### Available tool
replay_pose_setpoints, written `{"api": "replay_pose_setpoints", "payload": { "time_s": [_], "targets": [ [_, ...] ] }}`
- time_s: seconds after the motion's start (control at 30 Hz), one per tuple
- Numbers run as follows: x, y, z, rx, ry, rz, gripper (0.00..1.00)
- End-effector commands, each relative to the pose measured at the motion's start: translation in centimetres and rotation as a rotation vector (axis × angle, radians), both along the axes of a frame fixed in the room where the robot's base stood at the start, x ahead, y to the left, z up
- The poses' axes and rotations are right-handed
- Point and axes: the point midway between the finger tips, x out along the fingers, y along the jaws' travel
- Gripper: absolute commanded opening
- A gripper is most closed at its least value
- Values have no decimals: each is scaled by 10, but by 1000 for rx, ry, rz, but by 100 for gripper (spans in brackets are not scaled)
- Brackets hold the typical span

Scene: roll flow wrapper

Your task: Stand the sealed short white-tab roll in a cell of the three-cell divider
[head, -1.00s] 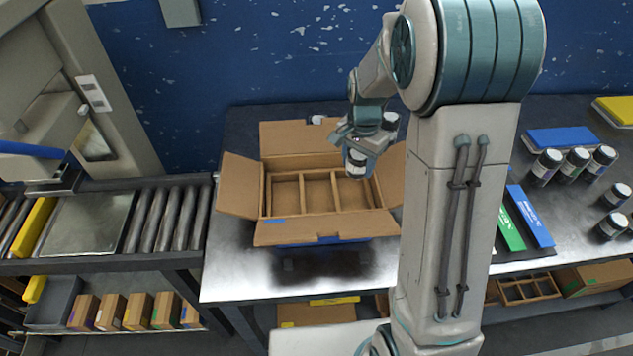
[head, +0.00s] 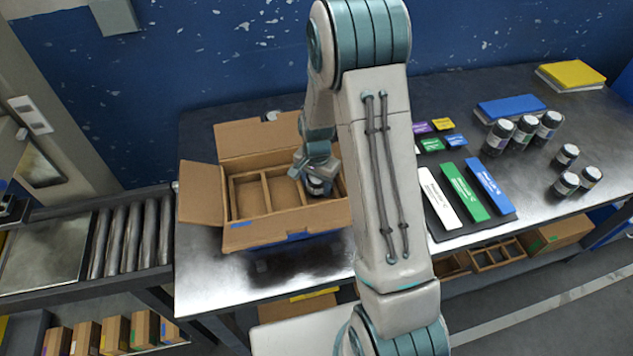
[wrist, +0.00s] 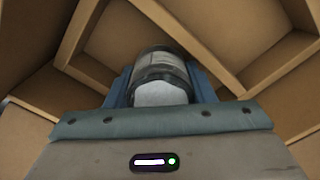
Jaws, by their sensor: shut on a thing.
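The roll (wrist: 158,70), a short cylinder with a pale body, dark bands and a whitish end, is between the blue fingers of my gripper (wrist: 160,85) in the wrist view. In the head view my gripper (head: 316,172) is shut on this roll (head: 317,187), at the right-hand cell of the three-cell divider (head: 267,190). The divider sits inside an open cardboard carton. Its left and middle cells look empty. The roll looks roughly upright in the head view. Its lower end is hidden, so I cannot tell whether it touches the cell floor. I cannot make out a white tab.
The carton's flaps (head: 200,194) are spread outward around the divider. Several dark rolls (head: 525,131) stand at the right of the table, near white, green and blue bars (head: 464,191). A roller conveyor (head: 130,240) is at left. The table front is clear.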

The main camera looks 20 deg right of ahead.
Motion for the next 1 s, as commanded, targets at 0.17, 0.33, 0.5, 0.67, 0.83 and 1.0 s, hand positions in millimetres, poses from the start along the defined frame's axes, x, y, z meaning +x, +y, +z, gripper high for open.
{"api": "replay_pose_setpoints", "payload": {
  "time_s": [0.17,0.33,0.5,0.67,0.83,1.0],
  "targets": [
    [0,0,0,0,-1,0,23],
    [0,0,-3,0,0,0,58],
    [0,0,-3,0,0,0,58],
    [0,0,3,0,0,0,58],
    [1,0,25,-1,-5,1,58],
    [2,0,61,0,-7,1,58]
  ]
}}
